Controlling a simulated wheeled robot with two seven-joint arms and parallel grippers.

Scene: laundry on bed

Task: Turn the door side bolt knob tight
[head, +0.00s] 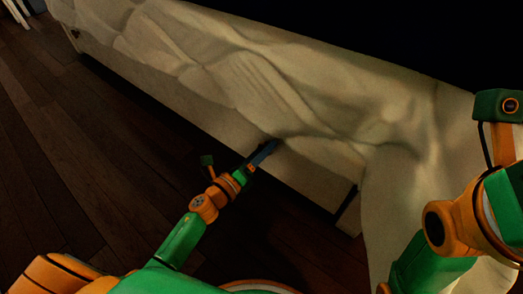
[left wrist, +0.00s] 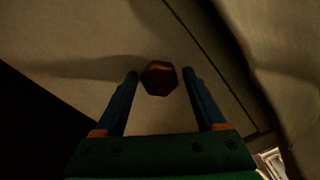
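The bolt knob (left wrist: 159,78) is a small brown six-sided piece on the pale side panel (left wrist: 100,83) in the left wrist view. My left gripper (left wrist: 160,74) is open, with one blue finger on each side of the knob. In the head view my left gripper (head: 268,150) reaches to the pale side panel of the bed, and the knob cannot be made out there. My right arm shows at the right edge, but its fingers are out of frame.
A rumpled cream cover (head: 290,80) lies over the bed and hangs down its side near my right arm. The dark wooden floor (head: 70,150) is clear on the left. A thin dark seam (left wrist: 205,55) runs along the panel right of the knob.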

